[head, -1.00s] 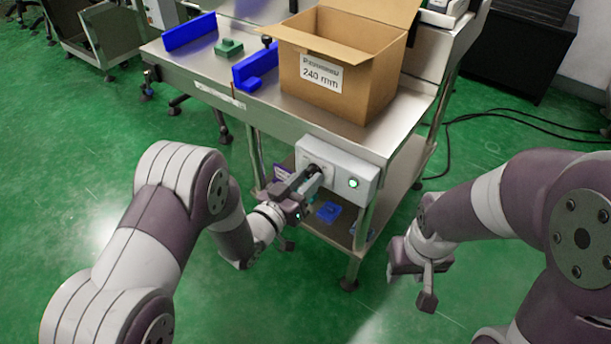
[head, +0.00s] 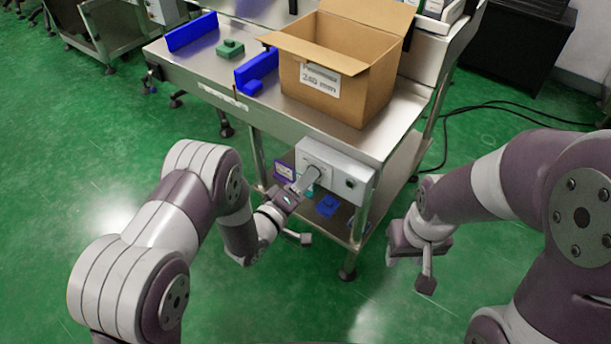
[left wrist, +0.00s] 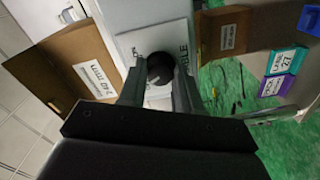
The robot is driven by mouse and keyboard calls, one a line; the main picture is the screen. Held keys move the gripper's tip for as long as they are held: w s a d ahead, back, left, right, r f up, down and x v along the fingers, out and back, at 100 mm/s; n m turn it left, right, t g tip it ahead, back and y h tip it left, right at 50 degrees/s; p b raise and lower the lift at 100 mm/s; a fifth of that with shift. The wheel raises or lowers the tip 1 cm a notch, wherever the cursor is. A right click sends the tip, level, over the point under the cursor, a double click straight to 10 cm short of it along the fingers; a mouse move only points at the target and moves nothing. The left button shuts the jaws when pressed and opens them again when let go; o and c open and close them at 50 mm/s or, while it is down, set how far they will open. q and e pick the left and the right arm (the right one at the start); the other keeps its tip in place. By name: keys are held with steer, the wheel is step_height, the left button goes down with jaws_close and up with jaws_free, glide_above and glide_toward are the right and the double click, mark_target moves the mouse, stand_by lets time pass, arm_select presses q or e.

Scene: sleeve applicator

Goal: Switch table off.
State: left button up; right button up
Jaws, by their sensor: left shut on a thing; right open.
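The metal table (head: 210,88) carries a white switch box (head: 358,170) under its front edge. A round indicator (head: 350,184) on the right of the box is dark. My left gripper (head: 312,175) is at the left part of the box front. In the left wrist view a black round knob (left wrist: 160,68) sits on a white labelled plate (left wrist: 128,45), and my left gripper's fingers (left wrist: 159,85) are shut on it from both sides. In the head view the gripper hides the knob. My right gripper (head: 424,268) is open and empty, to the right of the table, over the floor.
An open cardboard box (head: 330,92) marked 240 mm stands on the table. Blue blocks (head: 258,72) and a green part (head: 230,48) lie left of it. Small bins, one blue (head: 327,206), sit on the lower shelf. The green floor in front is clear.

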arm_select(q)
steer(key=shift+n+p, duration=0.7)
steer(key=shift+n, duration=1.2)
steer(key=o, duration=1)
steer(key=shift+o, duration=0.2)
steer(key=shift+s, duration=0.1)
steer(key=p+v, duration=0.2)
steer(key=v, duration=1)
steer(key=shift+s+a+p, duration=0.2)
steer(key=shift+s+p, duration=0.05)
steer(key=shift+p, duration=0.15)
